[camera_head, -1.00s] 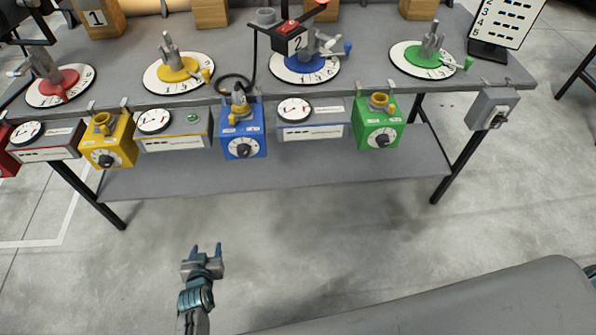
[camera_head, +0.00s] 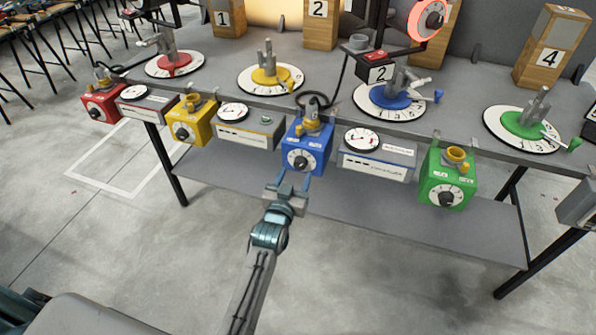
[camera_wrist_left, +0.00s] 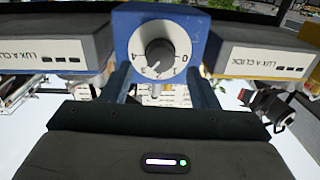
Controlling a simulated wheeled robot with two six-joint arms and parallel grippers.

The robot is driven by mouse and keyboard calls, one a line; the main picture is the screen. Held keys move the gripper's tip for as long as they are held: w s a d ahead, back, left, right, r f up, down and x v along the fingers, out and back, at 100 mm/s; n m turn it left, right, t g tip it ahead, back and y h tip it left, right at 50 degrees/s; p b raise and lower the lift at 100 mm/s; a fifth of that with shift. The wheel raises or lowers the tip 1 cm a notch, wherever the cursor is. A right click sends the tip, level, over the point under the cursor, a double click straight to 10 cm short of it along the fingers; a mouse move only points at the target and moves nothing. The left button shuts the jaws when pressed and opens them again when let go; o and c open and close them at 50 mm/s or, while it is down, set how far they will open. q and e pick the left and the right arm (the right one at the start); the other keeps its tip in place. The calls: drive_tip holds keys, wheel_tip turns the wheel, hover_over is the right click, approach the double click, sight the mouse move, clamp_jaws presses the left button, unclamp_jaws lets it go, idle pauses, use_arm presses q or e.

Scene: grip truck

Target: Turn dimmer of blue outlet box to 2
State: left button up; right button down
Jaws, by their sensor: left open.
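The blue outlet box (camera_head: 306,145) hangs at the front edge of the table, with a yellow plug in its top. Its black dimmer knob (camera_head: 297,161) sits on a round white dial on the front face. In the left wrist view the knob (camera_wrist_left: 159,52) is centred ahead, on the white dial (camera_wrist_left: 160,65) with digits partly readable. My left gripper (camera_head: 293,181) is open and empty, just below and in front of the box, its fingers pointing toward it. In the wrist view its fingers lie either side below the dial, apart from the knob. My right gripper is not seen.
Grey meter boxes (camera_head: 376,157) flank the blue box closely on both sides. Yellow (camera_head: 190,122), red (camera_head: 102,103) and green (camera_head: 446,178) outlet boxes hang along the same table edge (camera_head: 250,107). A lower shelf (camera_head: 400,205) lies beneath. Open floor is in front.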

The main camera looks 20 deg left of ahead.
sight(300, 164)
use_arm(q)
drive_tip(key=shift+w, duration=1.35)
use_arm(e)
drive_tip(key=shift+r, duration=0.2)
use_arm(q)
drive_tip(key=c, duration=1)
drive_tip(key=shift+o, duration=0.2)
